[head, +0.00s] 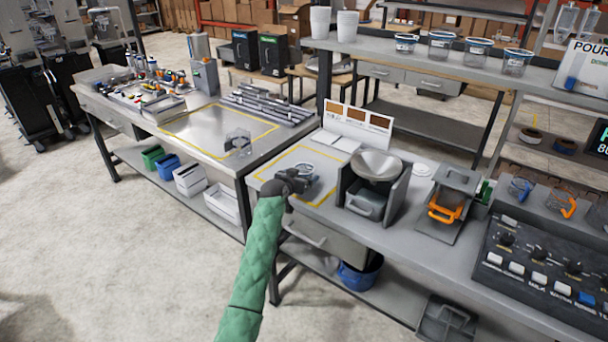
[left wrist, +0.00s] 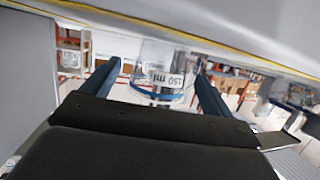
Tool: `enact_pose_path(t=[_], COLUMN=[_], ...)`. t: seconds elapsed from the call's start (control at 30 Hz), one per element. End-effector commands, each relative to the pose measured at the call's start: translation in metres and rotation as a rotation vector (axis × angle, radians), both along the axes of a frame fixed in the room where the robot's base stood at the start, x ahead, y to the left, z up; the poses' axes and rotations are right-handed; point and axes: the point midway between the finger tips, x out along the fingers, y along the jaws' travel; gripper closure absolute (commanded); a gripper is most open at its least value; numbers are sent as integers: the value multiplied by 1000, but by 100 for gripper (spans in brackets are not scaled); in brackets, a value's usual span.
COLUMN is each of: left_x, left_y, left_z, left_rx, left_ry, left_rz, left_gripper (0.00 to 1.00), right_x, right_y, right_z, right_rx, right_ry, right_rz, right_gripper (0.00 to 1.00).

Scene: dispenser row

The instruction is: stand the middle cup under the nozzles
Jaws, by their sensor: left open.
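A clear cup (head: 305,168) with a label stands inside the yellow outline on the middle bench, partly hidden by my gripper. My left gripper (head: 300,180) is at this cup. In the left wrist view the clear cup (left wrist: 165,72), with a blue rim and a "150 ml" label, shows between the two fingers of the left gripper (left wrist: 155,85). The fingers are open, one on each side of it, and gaps show beside the cup. I cannot make out the nozzles for certain. My right gripper is not in view.
A grey scale-like stand with a bowl (head: 376,165) is just right of the cup. Beyond it are a grey holder with an orange handle (head: 445,207) and a control panel (head: 545,260). Another clear cup (head: 238,140) stands on the left bench. Several blue-rimmed cups line the shelf (head: 375,45).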

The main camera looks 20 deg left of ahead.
Motion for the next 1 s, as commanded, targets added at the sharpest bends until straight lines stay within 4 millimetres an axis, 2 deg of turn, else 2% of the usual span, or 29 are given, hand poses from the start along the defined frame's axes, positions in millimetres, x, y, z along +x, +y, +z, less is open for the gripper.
enact_pose_path(t=[0.3, 0.53, 0.6, 0.93, 1.0], left_x=[3, 3, 3, 3, 3], left_y=[0, 0, 0, 0, 0], left_z=[-2, -2, -1, 6, 13], left_rx=[1, 1, 1, 1, 2], left_ry=[1, 1, 1, -2, -2], left_rz=[0, 0, 0, 0, 0], left_gripper=[14, 59, 64, 65, 65], right_x=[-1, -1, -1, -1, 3], right_y=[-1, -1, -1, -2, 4], right_z=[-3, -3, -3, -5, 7], right_rx=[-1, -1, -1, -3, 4], right_ry=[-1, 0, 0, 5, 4], right_rz=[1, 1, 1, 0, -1], right_gripper=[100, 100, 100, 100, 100])
